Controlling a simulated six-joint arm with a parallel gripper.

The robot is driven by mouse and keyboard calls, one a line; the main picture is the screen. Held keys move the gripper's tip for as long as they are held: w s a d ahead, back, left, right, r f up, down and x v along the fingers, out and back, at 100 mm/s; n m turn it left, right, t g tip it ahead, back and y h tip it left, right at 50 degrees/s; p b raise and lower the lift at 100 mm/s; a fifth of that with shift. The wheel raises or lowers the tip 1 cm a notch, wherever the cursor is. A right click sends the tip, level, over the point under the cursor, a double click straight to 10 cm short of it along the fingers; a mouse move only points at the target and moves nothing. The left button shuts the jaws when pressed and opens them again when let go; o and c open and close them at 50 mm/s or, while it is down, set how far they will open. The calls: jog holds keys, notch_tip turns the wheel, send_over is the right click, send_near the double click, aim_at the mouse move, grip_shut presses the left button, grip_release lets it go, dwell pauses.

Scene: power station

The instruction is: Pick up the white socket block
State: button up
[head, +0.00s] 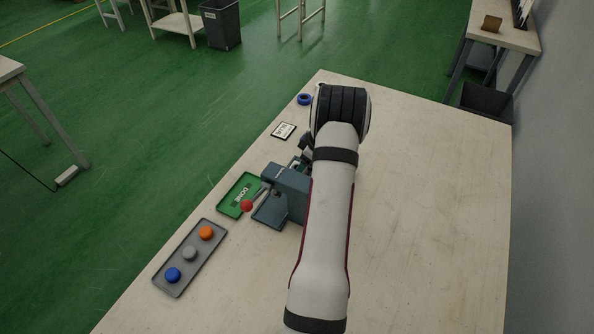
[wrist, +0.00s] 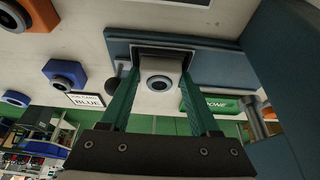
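The white socket block (wrist: 158,84), with a round dark socket in its face, is in front of a dark opening in the blue-grey machine (wrist: 215,66) in the wrist view. My gripper (wrist: 158,80) has its two green fingers on either side of the block, their tips close to its sides. I cannot tell whether they press on it. In the head view my arm hides the block and most of my gripper. The machine (head: 290,181) shows there beside my arm, with a red-knobbed lever (head: 246,206).
A green tray marked DONE (head: 232,190) lies left of the machine. A grey tray (head: 184,264) holds orange, grey and blue round pieces. A card reading BLUE (wrist: 85,100) lies near blue (wrist: 65,73) and orange (wrist: 32,14) socket blocks. The table's right side is clear.

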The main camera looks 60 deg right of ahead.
jog(key=c, duration=0.7)
jog(key=shift+r, duration=0.1)
